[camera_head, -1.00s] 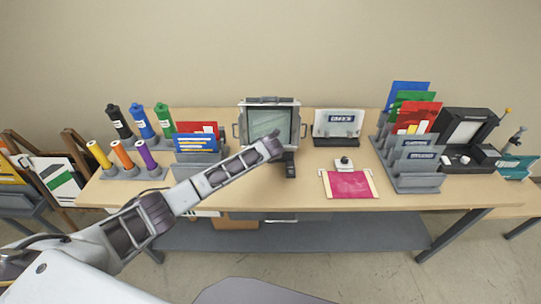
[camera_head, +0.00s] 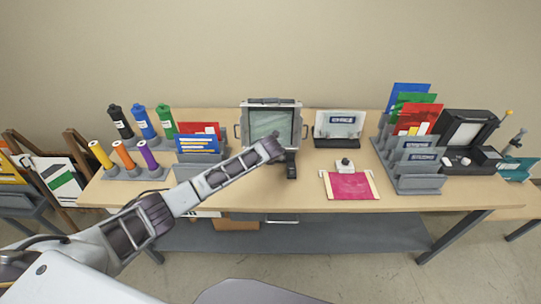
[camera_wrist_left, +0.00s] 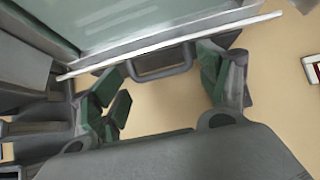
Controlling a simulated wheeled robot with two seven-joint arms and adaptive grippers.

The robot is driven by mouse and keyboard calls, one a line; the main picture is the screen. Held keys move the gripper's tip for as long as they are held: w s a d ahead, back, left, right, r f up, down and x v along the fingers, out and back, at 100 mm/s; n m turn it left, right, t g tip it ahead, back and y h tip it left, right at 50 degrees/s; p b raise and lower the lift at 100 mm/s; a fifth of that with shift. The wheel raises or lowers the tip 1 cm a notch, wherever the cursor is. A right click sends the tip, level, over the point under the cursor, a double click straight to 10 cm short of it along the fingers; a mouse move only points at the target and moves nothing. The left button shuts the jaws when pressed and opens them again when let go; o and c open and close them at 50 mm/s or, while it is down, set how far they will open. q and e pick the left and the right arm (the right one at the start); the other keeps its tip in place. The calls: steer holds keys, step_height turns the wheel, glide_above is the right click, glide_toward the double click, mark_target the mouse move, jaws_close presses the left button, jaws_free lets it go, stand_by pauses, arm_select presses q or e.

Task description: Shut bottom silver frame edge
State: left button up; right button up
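The silver frame (camera_head: 270,122) stands at the back middle of the table around a pale grey-green panel. Its left arm-side lower edge is partly hidden by my left arm in the head view. In the left wrist view the frame's pale bottom edge (camera_wrist_left: 215,33) runs across the top, with a dark grey handle (camera_wrist_left: 165,72) below it. My left gripper (camera_head: 290,165) is in front of the frame's lower right part. In the left wrist view my left gripper (camera_wrist_left: 167,88) is open, its fingers on either side of the handle, with nothing clamped. My right gripper is not in view.
Spools (camera_head: 160,155) and a blue-card holder (camera_head: 198,144) stand left of the frame. The table front between my arm and the pink sheet is clear.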

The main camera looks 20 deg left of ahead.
arm_select(q)
steer(key=shift+d+r, duration=0.1)
steer(key=shift+d, duration=0.15)
steer(key=v, duration=1.2)
steer(key=shift+a, duration=0.25)
steer(key=shift+s, duration=0.15)
